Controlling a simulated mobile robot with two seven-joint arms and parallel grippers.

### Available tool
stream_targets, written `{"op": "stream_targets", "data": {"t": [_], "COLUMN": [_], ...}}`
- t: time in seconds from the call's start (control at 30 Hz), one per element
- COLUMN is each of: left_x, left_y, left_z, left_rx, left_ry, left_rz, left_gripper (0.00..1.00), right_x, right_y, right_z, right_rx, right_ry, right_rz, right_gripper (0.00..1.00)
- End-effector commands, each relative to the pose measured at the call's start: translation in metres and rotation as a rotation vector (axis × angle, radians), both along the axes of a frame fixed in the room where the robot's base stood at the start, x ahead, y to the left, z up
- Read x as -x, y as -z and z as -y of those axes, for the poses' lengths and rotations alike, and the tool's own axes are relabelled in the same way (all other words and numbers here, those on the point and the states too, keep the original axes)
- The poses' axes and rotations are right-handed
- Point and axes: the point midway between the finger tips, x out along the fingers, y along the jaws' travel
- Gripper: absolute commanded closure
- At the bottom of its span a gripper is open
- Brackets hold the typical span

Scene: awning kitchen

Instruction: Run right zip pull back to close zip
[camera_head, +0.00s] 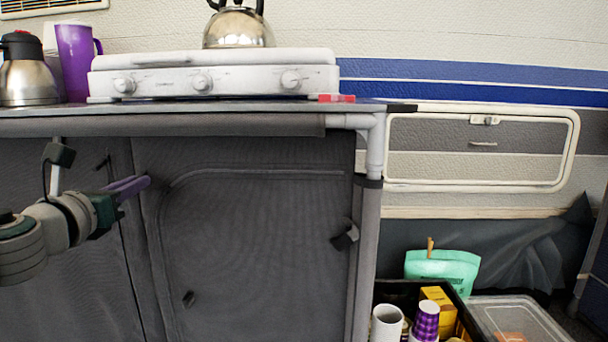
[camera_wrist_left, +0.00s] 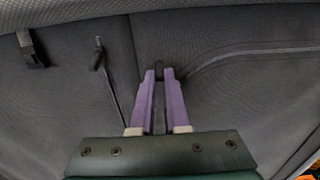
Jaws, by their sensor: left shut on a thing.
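The right fabric door (camera_head: 260,240) of the grey cabinet hangs flat, with a curved zip line (camera_head: 250,171) along its top that bends down its left side. My left gripper (camera_head: 146,182), with purple fingers, is at the upper left corner of this door. In the left wrist view, the gripper (camera_wrist_left: 160,74) is shut on a small dark zip pull (camera_wrist_left: 159,66), mostly hidden between the fingertips. The zip line runs off to the right from near there. My right gripper is not in view.
A second zip pull (camera_wrist_left: 98,55) hangs on the left panel, close to my gripper. A dark toggle (camera_head: 345,237) is at the door's right edge. The countertop (camera_head: 220,106) with a white stove (camera_head: 215,75) overhangs above. A crate of cups stands lower right.

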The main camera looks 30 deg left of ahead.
Motion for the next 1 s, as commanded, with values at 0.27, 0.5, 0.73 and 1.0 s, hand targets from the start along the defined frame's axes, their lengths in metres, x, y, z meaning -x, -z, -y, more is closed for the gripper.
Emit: {"op": "stream_targets", "data": {"t": [0.27,0.5,0.73,1.0], "left_x": [0.001,0.001,0.012,0.059], "left_y": [0.001,0.001,0.001,0.002], "left_z": [-0.002,-0.001,0.007,0.035], "left_rx": [0.001,0.001,0.003,0.004], "left_ry": [-0.008,-0.005,-0.004,-0.007], "left_rz": [-0.001,-0.001,-0.004,-0.003], "left_gripper": [0.64,0.56,0.56,0.56], "right_x": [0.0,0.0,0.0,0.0], "right_y": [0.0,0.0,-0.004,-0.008], "right_z": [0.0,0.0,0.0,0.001], "right_rx": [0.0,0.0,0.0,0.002], "right_ry": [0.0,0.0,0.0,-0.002], "right_rz": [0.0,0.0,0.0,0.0], "right_gripper": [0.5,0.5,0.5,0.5]}}
